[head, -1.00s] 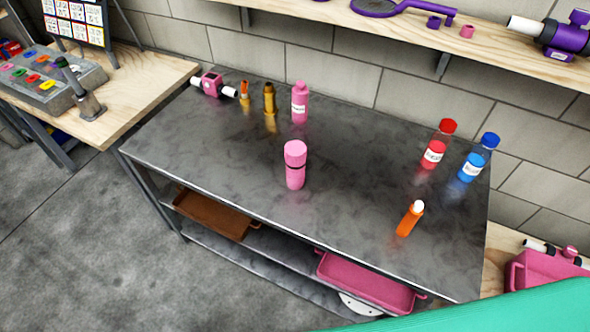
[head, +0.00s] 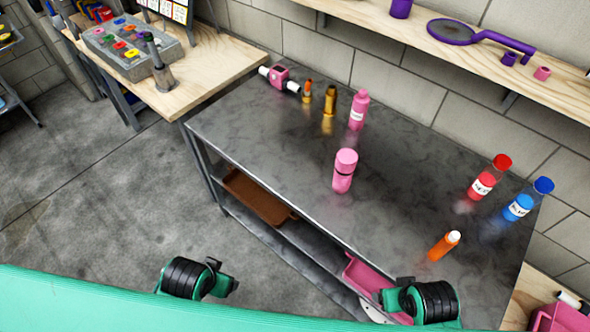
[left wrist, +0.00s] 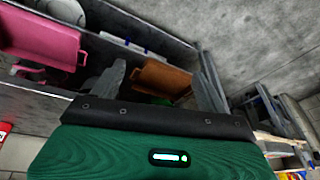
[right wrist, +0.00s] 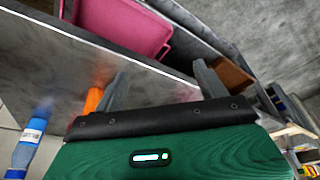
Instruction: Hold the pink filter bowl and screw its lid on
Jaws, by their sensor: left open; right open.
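The pink filter bowl (head: 342,184) stands upright near the middle of the grey metal table in the head view. A wider pink lid (head: 346,160) sits on top of it, with a dark band between them; I cannot tell how tightly it is seated. My left gripper (left wrist: 160,85) is open and empty in the left wrist view. My right gripper (right wrist: 163,85) is open and empty in the right wrist view. Both are apart from the bowl, on the near side of the table. In the head view only parts of my arms show at the bottom edge, not the fingertips.
The metal table (head: 270,150) also bears a pink labelled bottle (head: 358,110), a red bottle (head: 488,179), a blue bottle (head: 526,200) and an orange bottle (head: 444,246). A pink tray (left wrist: 45,38) and a brown tray (head: 256,197) lie below. The table around the bowl is clear.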

